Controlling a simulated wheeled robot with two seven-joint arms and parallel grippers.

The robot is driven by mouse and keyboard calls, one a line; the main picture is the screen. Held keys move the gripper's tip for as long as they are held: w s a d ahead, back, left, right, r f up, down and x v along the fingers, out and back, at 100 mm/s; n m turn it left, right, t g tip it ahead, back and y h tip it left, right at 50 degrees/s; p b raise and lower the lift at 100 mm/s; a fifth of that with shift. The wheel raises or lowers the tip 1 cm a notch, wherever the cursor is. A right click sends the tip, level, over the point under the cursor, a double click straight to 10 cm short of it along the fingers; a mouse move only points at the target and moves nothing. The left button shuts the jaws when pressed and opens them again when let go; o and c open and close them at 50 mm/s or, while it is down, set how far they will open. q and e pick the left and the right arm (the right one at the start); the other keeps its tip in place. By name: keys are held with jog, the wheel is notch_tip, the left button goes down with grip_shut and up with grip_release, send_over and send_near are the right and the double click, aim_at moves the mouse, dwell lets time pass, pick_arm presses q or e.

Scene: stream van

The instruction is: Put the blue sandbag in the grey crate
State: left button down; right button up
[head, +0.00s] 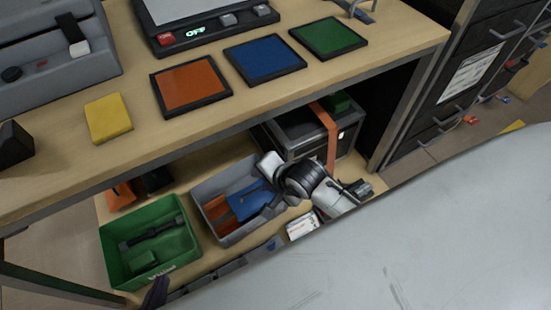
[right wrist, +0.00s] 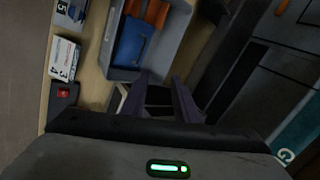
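The blue sandbag (head: 249,203) lies inside the grey crate (head: 205,185) on the lower shelf, beside an orange item (head: 217,210). The right wrist view also shows the blue sandbag (right wrist: 132,42) in the grey crate (right wrist: 168,52). My right gripper (right wrist: 160,78) is empty, its two dark fingers apart, close to the crate's wall. In the head view my right arm reaches over the crate's right end and hides part of it. My left gripper (head: 155,292) shows only as a dark finger at the lower edge, near the green crate; its opening is not visible.
A green crate (head: 120,240) stands left of the grey one. A black case (head: 290,137) with an orange strap stands behind. The tabletop (head: 200,140) above overhangs the shelf; it bears a yellow bag (head: 108,118) and orange, blue and green squares. White boxes (head: 301,226) are in front.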

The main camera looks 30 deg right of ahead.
jog(key=s+a+r+n+t+y, duration=0.1)
jog(key=s+r+n, duration=0.1)
jog(key=s+n, duration=0.5)
jog(key=s+a+r+n+t+y, duration=0.1)
jog(key=s+r+n, duration=0.1)
jog(key=s+n, duration=0.6)
jog(key=shift+s+a+r+t, duration=0.2)
jog(key=shift+s+a+t, duration=0.05)
jog(key=shift+a+t, duration=0.1)
